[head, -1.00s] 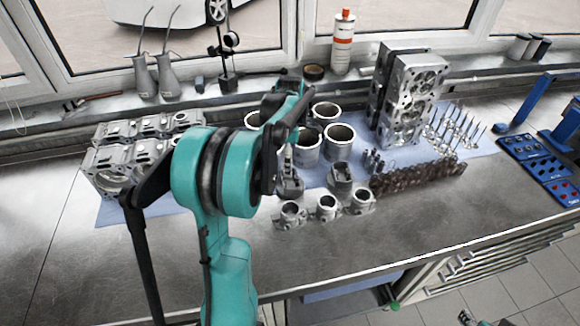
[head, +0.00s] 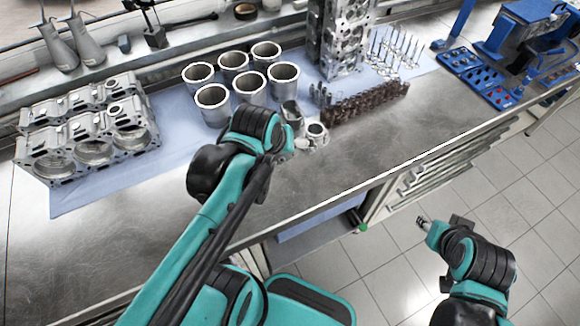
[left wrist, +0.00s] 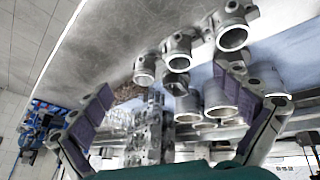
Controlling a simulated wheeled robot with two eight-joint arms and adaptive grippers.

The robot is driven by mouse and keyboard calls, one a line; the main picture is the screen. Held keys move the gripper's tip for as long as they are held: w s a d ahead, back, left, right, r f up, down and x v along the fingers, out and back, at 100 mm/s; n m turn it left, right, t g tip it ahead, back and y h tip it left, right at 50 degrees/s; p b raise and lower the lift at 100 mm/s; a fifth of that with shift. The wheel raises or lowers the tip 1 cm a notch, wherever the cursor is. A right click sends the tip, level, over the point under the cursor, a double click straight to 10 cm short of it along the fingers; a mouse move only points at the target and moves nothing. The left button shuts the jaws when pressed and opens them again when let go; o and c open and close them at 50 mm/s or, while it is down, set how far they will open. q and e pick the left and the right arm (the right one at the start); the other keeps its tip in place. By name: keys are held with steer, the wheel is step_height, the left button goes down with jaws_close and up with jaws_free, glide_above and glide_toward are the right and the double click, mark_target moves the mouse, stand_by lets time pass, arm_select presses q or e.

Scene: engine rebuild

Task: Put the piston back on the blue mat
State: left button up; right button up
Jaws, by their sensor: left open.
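Several grey metal piston-like parts stand near the front edge of the blue mat (head: 180,150). In the head view one (head: 316,135) stands in front and another (head: 291,112) just behind it; my left arm hides the others. In the left wrist view a front row shows on bare steel, with parts at left (left wrist: 145,70), middle (left wrist: 178,50) and right (left wrist: 235,30). I cannot tell which one is the task's piston. My left gripper (left wrist: 167,82) is open and empty, its fingers spread facing these parts. My right gripper (head: 427,224) is over the floor, its jaws unclear.
Several cylinder liners (head: 213,102) stand on the mat behind my left arm. An engine block (head: 85,130) lies left, a dark camshaft (head: 365,103) right, and a cylinder head (head: 340,40) stands behind. The steel bench (head: 350,165) is clear along its front.

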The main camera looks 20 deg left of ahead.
arm_select(q)
steer(key=s+d+m, duration=0.1)
steer(key=s+d+f+m+t, duration=0.1)
steer(key=m, duration=0.1)
steer(key=s+d+f+m, duration=0.1)
steer(key=shift+s+d+m+h, duration=0.15)
steer(key=shift+m+h, duration=0.15)
steer(key=shift+m, duration=0.1)
steer(key=shift+f, duration=0.1)
step_height(320, 180, down, 4)
steer(key=b, duration=0.4)
stand_by(0.4)
